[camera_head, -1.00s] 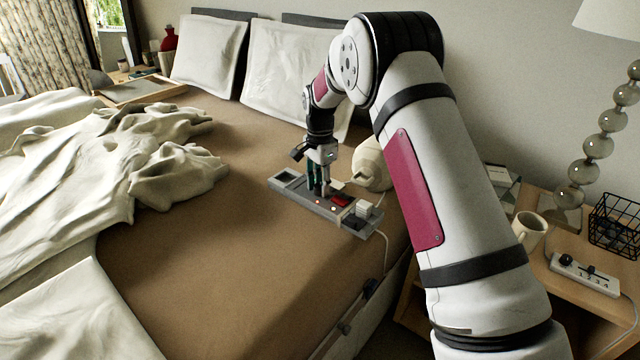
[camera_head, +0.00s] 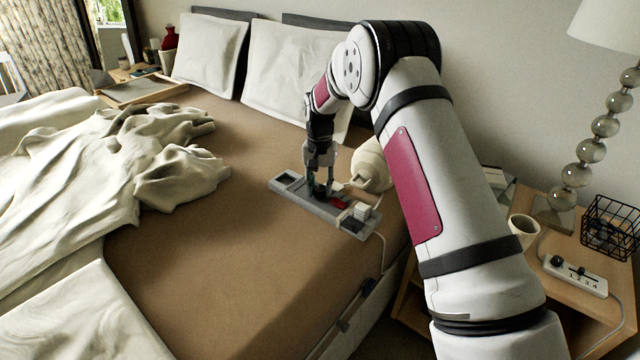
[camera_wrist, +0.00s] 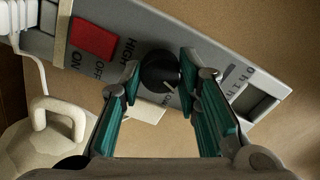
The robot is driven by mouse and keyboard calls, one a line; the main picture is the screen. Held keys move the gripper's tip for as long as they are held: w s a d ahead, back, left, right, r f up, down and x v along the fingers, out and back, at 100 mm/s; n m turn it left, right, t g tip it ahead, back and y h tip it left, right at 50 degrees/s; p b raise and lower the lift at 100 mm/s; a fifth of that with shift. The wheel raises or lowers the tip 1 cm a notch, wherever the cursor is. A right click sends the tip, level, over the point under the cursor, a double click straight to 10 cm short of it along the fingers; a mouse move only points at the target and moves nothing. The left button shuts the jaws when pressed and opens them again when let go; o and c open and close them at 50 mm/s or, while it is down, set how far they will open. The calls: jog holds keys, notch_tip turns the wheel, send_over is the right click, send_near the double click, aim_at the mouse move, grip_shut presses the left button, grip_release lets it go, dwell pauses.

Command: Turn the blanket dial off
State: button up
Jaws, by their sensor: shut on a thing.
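The grey control panel (camera_head: 290,184) lies on the brown bedspread near the bed's right edge. It carries a round black dial (camera_wrist: 158,68), a red switch (camera_wrist: 95,38) and the printed words HIGH, OFF and ON, seen in the wrist view. A pale mark shows on the dial's lower side. My gripper (camera_head: 320,193) points down at the panel. In the wrist view my gripper (camera_wrist: 160,72) has its green-padded fingers on both sides of the dial, shut on it.
A cream jug-like bottle (camera_head: 371,166) lies behind the panel. A cord (camera_head: 383,253) hangs from the panel over the bed edge. Rumpled bedding (camera_head: 70,180) covers the left.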

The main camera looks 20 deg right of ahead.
aim_at(319, 188)
jog(key=shift+n+p, duration=0.3)
jog(key=shift+n, duration=1.6)
jog(key=shift+a, duration=0.1)
jog(key=o, duration=1.2)
notch_tip(319, 188, up, 12)
